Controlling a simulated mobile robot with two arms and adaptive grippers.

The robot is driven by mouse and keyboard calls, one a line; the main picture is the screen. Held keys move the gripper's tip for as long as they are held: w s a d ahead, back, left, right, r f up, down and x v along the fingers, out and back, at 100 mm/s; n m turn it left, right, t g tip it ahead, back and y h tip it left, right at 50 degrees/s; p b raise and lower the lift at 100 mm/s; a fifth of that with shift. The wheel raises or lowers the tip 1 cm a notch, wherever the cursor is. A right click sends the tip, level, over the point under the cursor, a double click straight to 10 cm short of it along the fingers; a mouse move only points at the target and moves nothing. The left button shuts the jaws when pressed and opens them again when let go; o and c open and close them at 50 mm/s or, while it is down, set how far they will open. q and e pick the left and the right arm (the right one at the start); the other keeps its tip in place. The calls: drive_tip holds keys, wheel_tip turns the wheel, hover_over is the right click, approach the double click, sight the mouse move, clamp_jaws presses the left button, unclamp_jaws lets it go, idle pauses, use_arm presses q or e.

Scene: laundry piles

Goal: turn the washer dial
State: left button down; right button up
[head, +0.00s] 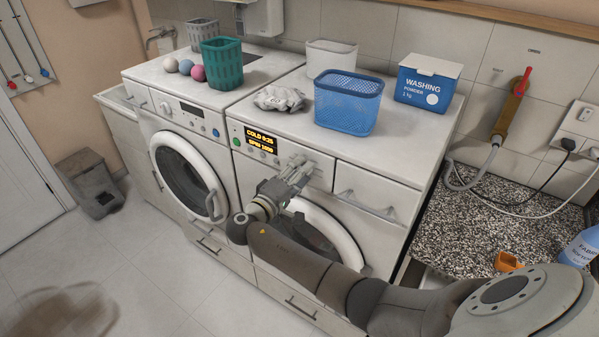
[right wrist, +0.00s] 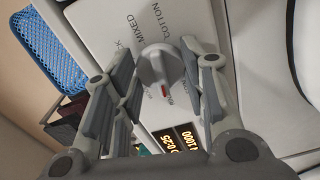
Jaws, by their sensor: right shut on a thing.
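The washer (head: 247,185) is the right one of two white front-loading machines. Its display (head: 262,138) reads COLD 0:25 over a spin line of about 1000. In the right wrist view the grey round dial (right wrist: 157,64) with a red mark sits between my finger tips, with printed words such as MIXED and COTTON around it. My right gripper (head: 298,167) is shut on the dial at the washer's control panel. The fingers hide the dial in the head view. My left gripper is not in view.
On the washer top are a blue basket (head: 348,103), a white basket (head: 331,56), a crumpled grey cloth (head: 279,98) and a washing powder box (head: 427,84). A speckled counter (head: 505,220) is at right.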

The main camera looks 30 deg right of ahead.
idle(0.4)
drive_tip(key=o, duration=1)
drive_tip(key=shift+o, duration=0.2)
drive_tip(key=v, duration=1.2)
drive_tip(key=shift+w, duration=0.1)
